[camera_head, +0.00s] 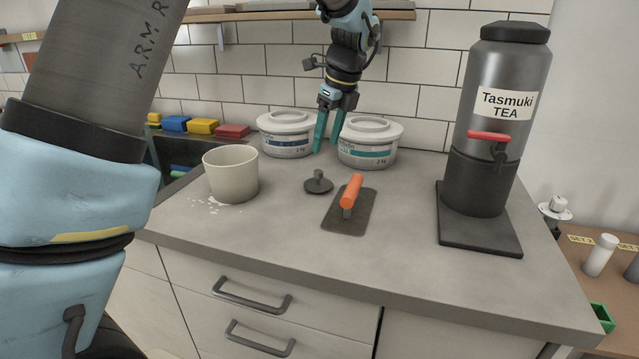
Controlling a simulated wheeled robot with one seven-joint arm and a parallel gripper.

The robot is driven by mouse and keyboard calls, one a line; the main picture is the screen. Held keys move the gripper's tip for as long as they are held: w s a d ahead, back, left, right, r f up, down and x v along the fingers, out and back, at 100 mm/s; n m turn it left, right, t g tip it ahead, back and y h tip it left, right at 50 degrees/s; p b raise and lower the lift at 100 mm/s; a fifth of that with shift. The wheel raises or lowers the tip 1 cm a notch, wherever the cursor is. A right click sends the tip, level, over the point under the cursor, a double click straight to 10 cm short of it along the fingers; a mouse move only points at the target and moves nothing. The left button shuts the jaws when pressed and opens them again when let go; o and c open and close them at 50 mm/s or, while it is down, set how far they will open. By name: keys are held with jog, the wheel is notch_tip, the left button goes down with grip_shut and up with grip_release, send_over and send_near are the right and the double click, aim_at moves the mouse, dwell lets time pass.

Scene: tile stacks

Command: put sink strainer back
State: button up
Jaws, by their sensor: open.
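A small dark round disc with an upright knob (318,184), which looks like the sink strainer, lies flat on the grey countertop (290,235). It sits between the beige cup and the orange-handled trowel. My gripper (326,147) hangs above and behind it, with its two teal fingers pointing down and apart. Nothing is between the fingers. They are in front of the gap between two white tubs and do not touch the disc. I cannot make out a sink opening in this view.
A beige cup (231,174) stands left, with white specks beside it. A trowel (352,192) lies right of the disc. White tubs (286,134) (369,143) stand behind. A tea dispenser (498,120) stands right. Coloured blocks (203,126) lie at the back left. The front counter is clear.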

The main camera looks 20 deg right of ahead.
aim_at(319, 171)
jog(key=shift+p+x, duration=1)
jog(key=shift+x, duration=3.2)
jog(key=shift+c, duration=0.4)
grip_shut()
